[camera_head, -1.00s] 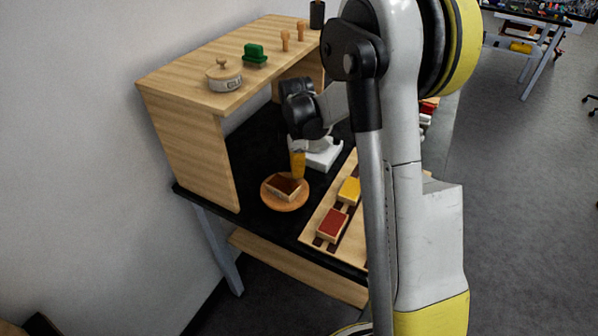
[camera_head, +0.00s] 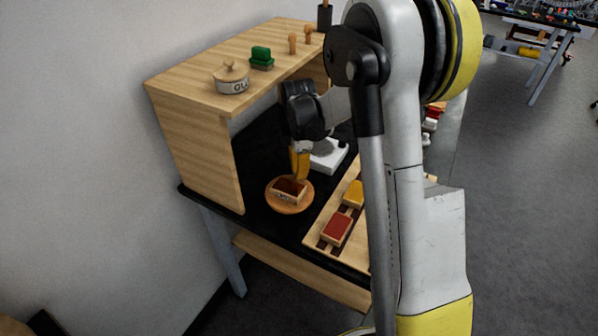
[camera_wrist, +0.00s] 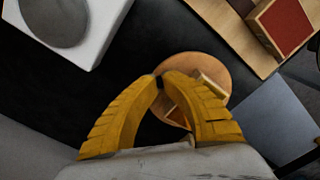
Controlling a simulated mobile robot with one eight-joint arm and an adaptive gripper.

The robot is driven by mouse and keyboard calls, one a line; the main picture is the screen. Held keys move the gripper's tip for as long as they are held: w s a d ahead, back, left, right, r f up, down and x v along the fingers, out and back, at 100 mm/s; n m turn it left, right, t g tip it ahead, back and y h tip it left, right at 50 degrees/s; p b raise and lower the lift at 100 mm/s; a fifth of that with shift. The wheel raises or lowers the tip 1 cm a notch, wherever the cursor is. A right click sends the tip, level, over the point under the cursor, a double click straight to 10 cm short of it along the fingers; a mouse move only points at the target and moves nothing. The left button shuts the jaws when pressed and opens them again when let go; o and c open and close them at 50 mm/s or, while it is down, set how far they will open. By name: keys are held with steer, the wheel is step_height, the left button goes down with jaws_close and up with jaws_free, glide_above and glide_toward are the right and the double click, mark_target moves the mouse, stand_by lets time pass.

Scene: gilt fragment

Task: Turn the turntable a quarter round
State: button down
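The turntable is a round wooden disc (camera_head: 294,209) on the black bench top. An open wooden box (camera_head: 287,196) with a dark brown inside stands on it. My gripper (camera_head: 299,179) points down with its yellow fingers at the far side of the box. In the wrist view my gripper's fingertips (camera_wrist: 163,77) are close together over the turntable (camera_wrist: 190,62), with nothing seen between them. The right finger covers part of the box (camera_wrist: 210,82). I cannot tell whether a finger touches the box or disc.
A white device (camera_head: 328,155) stands behind the turntable. A wooden board (camera_head: 325,240) with red (camera_head: 337,228) and yellow (camera_head: 353,194) blocks lies to the right.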

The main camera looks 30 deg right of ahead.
steer(key=c, duration=1.7)
jaws_free()
step_height(320, 180, up, 8)
steer(key=shift+f, duration=0.2)
